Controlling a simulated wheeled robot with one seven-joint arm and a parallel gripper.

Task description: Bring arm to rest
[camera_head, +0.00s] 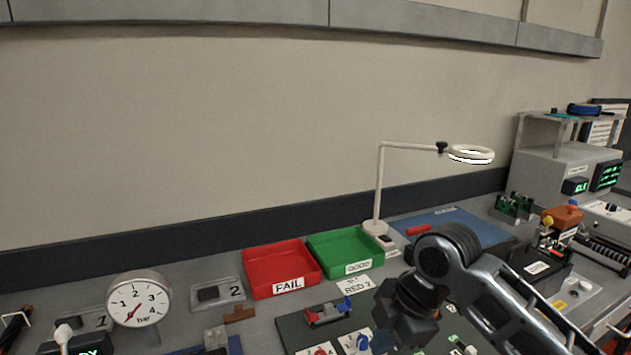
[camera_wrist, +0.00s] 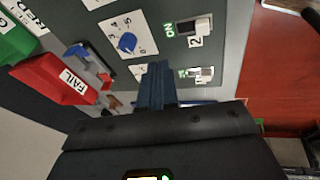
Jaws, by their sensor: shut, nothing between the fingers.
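My gripper (camera_wrist: 157,80) shows in the wrist view as dark blue fingers pressed together with nothing between them. They point over a grey-green panel (camera_wrist: 105,14) with a blue knob (camera_wrist: 127,43) and a switch (camera_wrist: 195,27). In the head view my dark arm (camera_head: 480,290) reaches in from the lower right and bends over the bench. Its wrist end hangs above the panel, and the fingertips are not clear there. I cannot tell the exact height of the fingers above the panel.
A red FAIL tray (camera_head: 282,287) and a green tray (camera_head: 345,264) stand behind the panel. A ring lamp (camera_head: 378,190) rises behind my arm. A pressure gauge (camera_head: 138,300) stands at left. Instruments (camera_head: 565,165) crowd the right. The space above the trays is open.

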